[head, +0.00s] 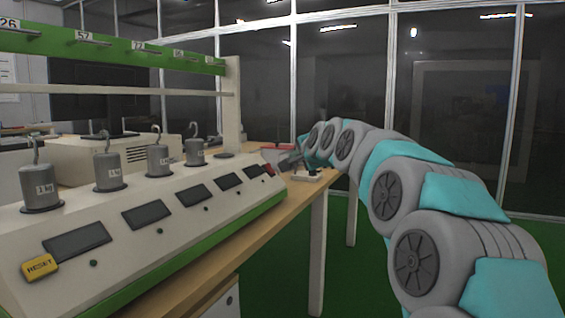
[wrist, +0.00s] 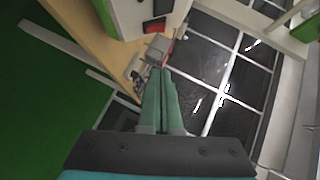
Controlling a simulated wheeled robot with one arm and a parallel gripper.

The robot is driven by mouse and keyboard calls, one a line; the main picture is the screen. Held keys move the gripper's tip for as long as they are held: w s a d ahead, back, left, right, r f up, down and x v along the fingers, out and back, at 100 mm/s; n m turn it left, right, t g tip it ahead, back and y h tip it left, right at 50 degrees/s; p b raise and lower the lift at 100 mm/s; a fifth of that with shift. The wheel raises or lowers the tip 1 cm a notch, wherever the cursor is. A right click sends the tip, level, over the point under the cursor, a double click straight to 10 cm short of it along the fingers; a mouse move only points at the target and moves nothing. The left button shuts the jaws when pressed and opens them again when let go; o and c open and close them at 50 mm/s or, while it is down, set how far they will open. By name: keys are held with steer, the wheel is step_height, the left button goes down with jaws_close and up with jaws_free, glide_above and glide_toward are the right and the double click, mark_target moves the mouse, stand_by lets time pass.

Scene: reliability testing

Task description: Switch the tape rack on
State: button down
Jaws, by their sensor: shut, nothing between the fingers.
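My gripper (head: 289,161) is beside that far end, small and partly hidden by my arm. In the wrist view my gripper (wrist: 160,70) has its two greenish fingers together, empty, with tips close to a grey box (wrist: 158,47). A red patch (wrist: 153,25) lies just beyond.
A wooden table (head: 290,207) carries the rack; its front edge runs along the right. A small dark-and-white item (head: 313,172) sits near the table's far end. A green numbered rail (head: 110,46) hangs above the rack. Windows (head: 345,80) stand behind; green floor (wrist: 45,110) is open.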

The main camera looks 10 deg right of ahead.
glide_above(274, 181)
steer(key=s+d, duration=0.2)
steer(key=d, duration=0.1)
step_height(274, 181, down, 3)
steer(key=shift+w+a+f, duration=0.25)
steer(key=shift+w+a, duration=0.1)
steer(key=shift+a, duration=0.2)
steer(key=shift+w+a+f, duration=0.25)
steer(key=shift+w+a, duration=0.1)
steer(key=shift+a, duration=0.2)
steer(key=shift+w+a+f, duration=0.15)
steer(key=shift+w+a, duration=0.1)
steer(key=shift+a, duration=0.1)
